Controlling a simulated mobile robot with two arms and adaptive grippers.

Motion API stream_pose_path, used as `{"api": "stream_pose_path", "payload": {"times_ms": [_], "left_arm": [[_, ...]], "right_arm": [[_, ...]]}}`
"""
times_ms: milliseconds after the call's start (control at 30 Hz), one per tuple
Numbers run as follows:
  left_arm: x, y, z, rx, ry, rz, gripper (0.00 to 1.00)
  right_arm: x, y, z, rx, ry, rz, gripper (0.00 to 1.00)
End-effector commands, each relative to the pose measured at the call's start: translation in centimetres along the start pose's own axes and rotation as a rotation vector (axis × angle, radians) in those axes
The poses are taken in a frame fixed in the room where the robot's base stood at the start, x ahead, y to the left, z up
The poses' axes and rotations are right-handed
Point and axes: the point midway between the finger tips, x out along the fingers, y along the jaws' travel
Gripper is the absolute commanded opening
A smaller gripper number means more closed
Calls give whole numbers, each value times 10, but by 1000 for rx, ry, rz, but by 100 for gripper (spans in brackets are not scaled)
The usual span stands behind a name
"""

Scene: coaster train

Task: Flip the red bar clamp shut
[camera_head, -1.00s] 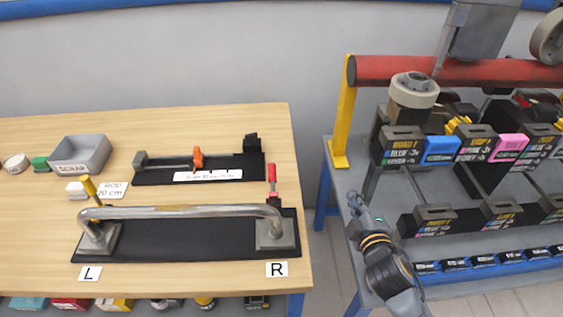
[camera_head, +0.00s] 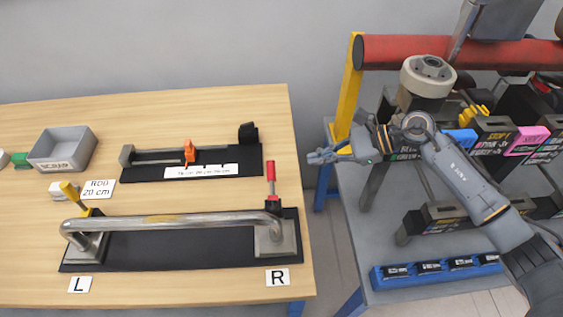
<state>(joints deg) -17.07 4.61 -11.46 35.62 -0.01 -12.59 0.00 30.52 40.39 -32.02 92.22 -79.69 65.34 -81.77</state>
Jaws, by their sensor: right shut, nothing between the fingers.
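The red bar clamp (camera_head: 271,182) stands at the right end of the black fixture on the wooden table. Its red handle points upright, above the block marked R. A bent metal bar (camera_head: 170,219) spans the fixture (camera_head: 180,245) from the L block to the R block. A yellow-handled clamp (camera_head: 69,190) stands tilted at the left end. My right gripper (camera_head: 318,156) is shut and empty, in the air to the right of the red clamp and apart from it. Its fingers point left. My left gripper is out of view.
A black measuring jig (camera_head: 215,158) with an orange slider (camera_head: 189,151) lies behind the fixture. A grey scrap bin (camera_head: 62,148) stands at the back left. At right is a grey rack table (camera_head: 350,215) with a red beam (camera_head: 440,50) and labelled boxes. A gap separates the tables.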

Motion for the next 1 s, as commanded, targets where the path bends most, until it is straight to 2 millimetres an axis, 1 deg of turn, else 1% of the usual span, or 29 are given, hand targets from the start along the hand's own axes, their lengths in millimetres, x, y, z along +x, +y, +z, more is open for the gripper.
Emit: {"api": "stream_pose_path", "payload": {"times_ms": [267, 367, 467, 700, 800, 900, 1000], "left_arm": [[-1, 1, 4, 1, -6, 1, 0], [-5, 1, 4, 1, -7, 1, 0], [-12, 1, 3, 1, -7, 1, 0], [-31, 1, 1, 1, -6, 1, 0], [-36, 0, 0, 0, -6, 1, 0], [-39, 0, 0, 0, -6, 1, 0], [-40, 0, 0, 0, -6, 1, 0]], "right_arm": [[1, 0, 1, 2, -3, -1, 0], [7, 0, 2, 4, -5, -1, 0], [20, 0, 4, 6, -7, 0, 0], [65, -1, 6, 7, -8, 0, 0], [80, -1, 5, 7, -7, -1, 0], [91, -1, 3, 5, -5, -2, 0], [98, 0, 3, 5, -5, -2, 0]]}}
